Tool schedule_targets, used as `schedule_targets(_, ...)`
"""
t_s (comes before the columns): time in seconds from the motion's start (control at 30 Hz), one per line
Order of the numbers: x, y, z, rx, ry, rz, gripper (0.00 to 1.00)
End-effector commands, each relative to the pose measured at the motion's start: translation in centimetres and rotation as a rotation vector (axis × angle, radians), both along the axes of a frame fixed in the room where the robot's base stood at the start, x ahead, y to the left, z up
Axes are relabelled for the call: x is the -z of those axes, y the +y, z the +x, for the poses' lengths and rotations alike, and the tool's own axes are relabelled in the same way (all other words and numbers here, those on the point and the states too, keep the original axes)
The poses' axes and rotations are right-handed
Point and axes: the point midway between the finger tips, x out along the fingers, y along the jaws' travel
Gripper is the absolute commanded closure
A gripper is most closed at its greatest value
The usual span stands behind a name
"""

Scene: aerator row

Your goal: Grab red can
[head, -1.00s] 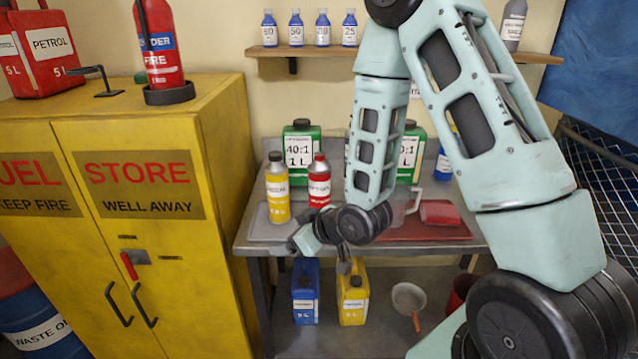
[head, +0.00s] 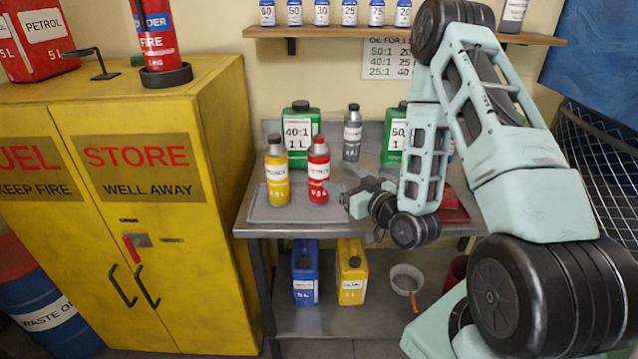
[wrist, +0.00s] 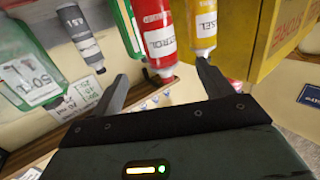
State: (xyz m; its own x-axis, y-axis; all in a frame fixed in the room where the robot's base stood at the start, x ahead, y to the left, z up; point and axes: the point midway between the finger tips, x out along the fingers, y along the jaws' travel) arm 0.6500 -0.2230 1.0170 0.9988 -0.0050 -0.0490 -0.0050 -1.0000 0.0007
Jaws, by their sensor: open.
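The yellow can (wrist: 203,28) is near the right finger there. Nothing is between the jaws that I can see held.
A grey bottle (head: 352,135) stands behind and right of the red can. Green jugs (head: 300,135) stand at the back. The yellow cabinet (head: 225,150) rises left of the bench. A shelf (head: 400,34) runs above. Blue (head: 305,270) and yellow (head: 351,272) jugs sit below.

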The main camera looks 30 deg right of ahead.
Motion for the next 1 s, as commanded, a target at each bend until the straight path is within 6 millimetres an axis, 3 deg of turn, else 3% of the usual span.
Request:
schedule_targets(0.27, 0.6, 0.1, 1.7, 0.000, -0.004, -0.002, 0.21)
schedule_targets(0.6, 0.0, 0.0, 7.3, 0.000, 0.000, 0.001, 0.21)
schedule_targets(1.0, 0.6, 0.0, 11.1, -0.001, 0.001, 0.003, 0.21)
